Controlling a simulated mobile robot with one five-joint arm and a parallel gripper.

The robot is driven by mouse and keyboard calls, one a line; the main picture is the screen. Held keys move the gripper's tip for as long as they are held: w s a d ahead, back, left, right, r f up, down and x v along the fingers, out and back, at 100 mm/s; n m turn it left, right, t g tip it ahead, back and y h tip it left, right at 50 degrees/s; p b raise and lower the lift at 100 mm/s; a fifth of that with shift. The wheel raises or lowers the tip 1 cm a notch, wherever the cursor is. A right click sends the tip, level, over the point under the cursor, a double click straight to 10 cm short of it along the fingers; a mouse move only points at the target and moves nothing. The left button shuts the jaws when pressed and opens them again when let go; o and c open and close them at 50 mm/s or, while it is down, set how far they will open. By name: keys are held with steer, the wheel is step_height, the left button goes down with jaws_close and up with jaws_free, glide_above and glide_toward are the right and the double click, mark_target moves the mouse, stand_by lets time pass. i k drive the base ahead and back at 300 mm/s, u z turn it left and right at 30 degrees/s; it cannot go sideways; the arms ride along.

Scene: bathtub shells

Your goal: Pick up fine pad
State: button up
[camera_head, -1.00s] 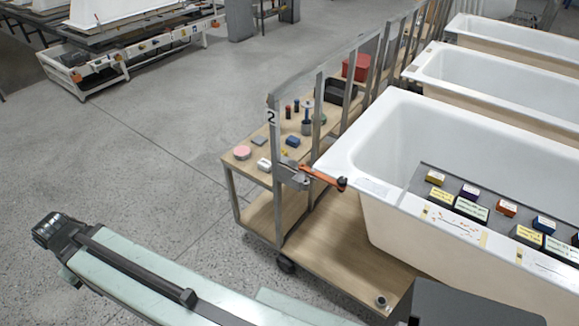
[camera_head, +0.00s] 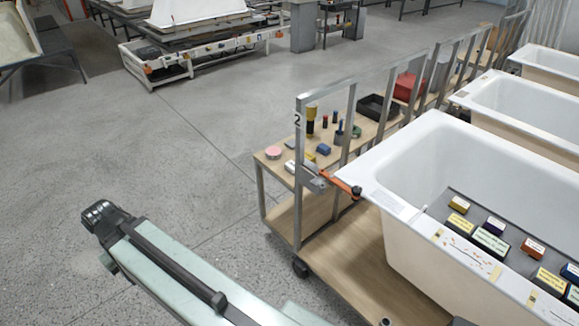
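Several small coloured blocks with labels stand on a dark grey tray (camera_head: 432,207) that lies across the near white bathtub. The labels are too small to read, so I cannot tell which, if any, is the fine pad. A pink round pad (camera_head: 273,153) and a blue block (camera_head: 323,149) sit on the cart's upper shelf. My pale green arm reaches across the lower left; no gripper fingers show.
The wooden cart (camera_head: 345,248) with metal posts stands against the near bathtub (camera_head: 425,150). An orange-handled clamp (camera_head: 335,182) sticks out between them. A black bin (camera_head: 378,107) and red box (camera_head: 408,88) stand farther back.

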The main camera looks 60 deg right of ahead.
mark_target(290, 165)
steer(key=i, duration=0.9)
steer(key=z, duration=0.05)
